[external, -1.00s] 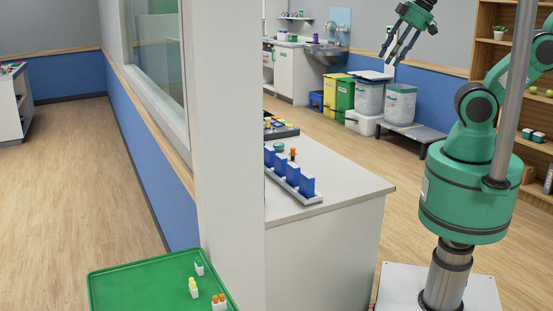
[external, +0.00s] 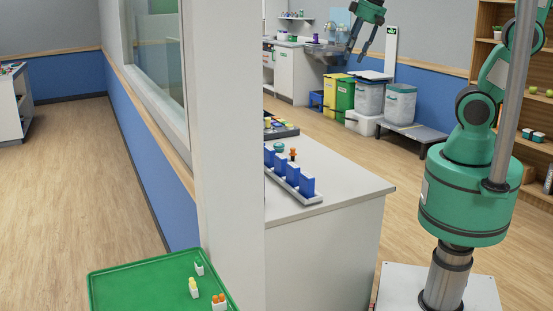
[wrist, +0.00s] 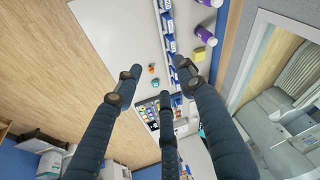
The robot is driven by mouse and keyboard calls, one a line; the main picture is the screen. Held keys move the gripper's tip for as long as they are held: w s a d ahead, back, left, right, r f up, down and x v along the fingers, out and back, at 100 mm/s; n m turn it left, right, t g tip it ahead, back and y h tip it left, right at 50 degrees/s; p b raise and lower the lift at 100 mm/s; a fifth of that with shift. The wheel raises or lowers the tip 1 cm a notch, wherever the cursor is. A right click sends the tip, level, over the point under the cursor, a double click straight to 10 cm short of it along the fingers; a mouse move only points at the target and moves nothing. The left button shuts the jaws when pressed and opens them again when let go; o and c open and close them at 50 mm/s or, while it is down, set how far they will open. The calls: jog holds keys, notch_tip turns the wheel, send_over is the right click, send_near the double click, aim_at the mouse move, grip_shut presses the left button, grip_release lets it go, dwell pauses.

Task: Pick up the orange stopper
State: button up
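A small orange stopper (external: 293,152) stands on the white counter (external: 335,190), beside the row of blue blocks. In the wrist view the orange stopper (wrist: 152,68) shows between the spread fingers, well beyond their tips. My gripper (external: 356,55) is high above the floor, behind and to the right of the counter in the external view, with its fingers pointing down. In the wrist view my gripper (wrist: 157,70) has its three dark fingers apart and nothing between them. It does not touch the stopper.
A small teal round item (wrist: 155,82) sits close to the stopper. Blue blocks (external: 307,187) stand in a grey rack along the counter. A dark tray of coloured pieces (external: 282,130) is farther back. A green tray (external: 130,285) holds orange- and yellow-topped pieces in front.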

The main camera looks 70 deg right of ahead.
jog(key=w+d+f+m+g, duration=0.1)
jog(key=w+d+f, duration=0.2)
jog(key=w, duration=0.2)
jog(key=w+d+f+m, duration=0.1)
jog(key=w+d+f, duration=0.15)
jog(key=w, duration=0.35)
jog(key=m+g+b, duration=0.3)
jog(key=m, duration=0.4)
send_over(293, 154)
jog(key=d, duration=0.1)
notch_tip(293, 154, down, 31)
jog(key=shift+w, duration=0.25)
jog(key=shift+f+b, duration=0.65)
jog(key=shift+f, duration=3.55)
jog(key=shift+f, duration=0.15)
